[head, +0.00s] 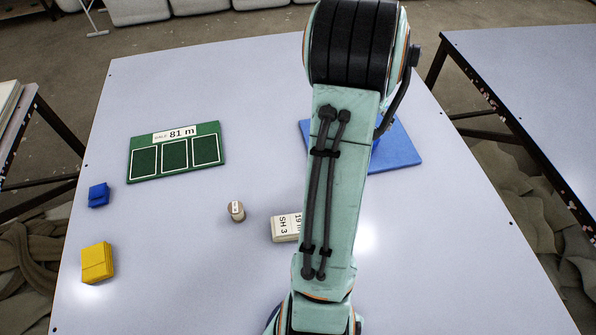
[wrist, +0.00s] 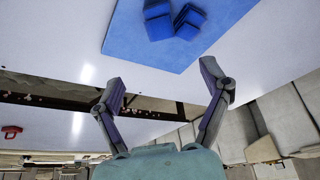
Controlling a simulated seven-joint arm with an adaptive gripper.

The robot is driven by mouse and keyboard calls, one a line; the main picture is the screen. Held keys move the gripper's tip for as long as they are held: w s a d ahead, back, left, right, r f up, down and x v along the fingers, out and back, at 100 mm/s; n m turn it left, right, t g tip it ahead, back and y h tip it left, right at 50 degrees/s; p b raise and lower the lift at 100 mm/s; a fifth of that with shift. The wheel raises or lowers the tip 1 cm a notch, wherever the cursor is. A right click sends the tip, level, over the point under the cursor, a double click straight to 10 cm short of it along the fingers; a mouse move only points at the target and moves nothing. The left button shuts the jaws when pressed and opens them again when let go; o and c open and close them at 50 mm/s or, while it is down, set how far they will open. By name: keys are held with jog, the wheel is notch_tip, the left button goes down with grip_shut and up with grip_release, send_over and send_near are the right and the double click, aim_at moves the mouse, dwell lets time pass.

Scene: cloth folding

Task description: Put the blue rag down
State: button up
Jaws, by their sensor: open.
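Two dark blue folded pieces, likely rags, lie side by side on a blue board (wrist: 125,38) in the wrist view. One blue folded rag (wrist: 158,20) is at the left and another blue folded rag (wrist: 189,21) is at the right. My gripper (wrist: 163,76) is open, with nothing between its fingers, and is apart from both pieces. In the head view my arm hides the gripper and most of the blue board (head: 401,153). A separate small blue folded piece (head: 98,195) lies at the table's left side.
A yellow folded piece (head: 98,262) lies at the front left of the table (head: 190,285). A green board (head: 206,166) with three outlined fields lies behind. A small round object (head: 236,211) and a white labelled block (head: 285,228) stand near my arm.

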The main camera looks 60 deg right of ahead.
jog(key=w+a+r+n+t+y, duration=0.1)
jog(key=w+a+r+n, duration=0.2)
jog(key=a, duration=0.5)
jog(key=w+a+r+n+y, duration=0.1)
jog(key=w+a+n, duration=0.2)
jog(key=w+a, duration=0.35)
jog(key=w+a+r+n+t+y, duration=0.1)
jog(key=w+a+r+n, duration=0.2)
jog(key=a, duration=0.7)
jog(key=s+a+n+g+y, duration=0.1)
jog(key=s+a+n, duration=0.4)
jog(key=a, duration=0.5)
jog(key=s+a+n+g+y, duration=0.1)
jog(key=s+a+n, duration=0.4)
jog(key=a, duration=0.4)
jog(key=shift+s+a+r, duration=0.35)
jog(key=shift+s+a, duration=0.05)
jog(key=shift+o, duration=0.5)
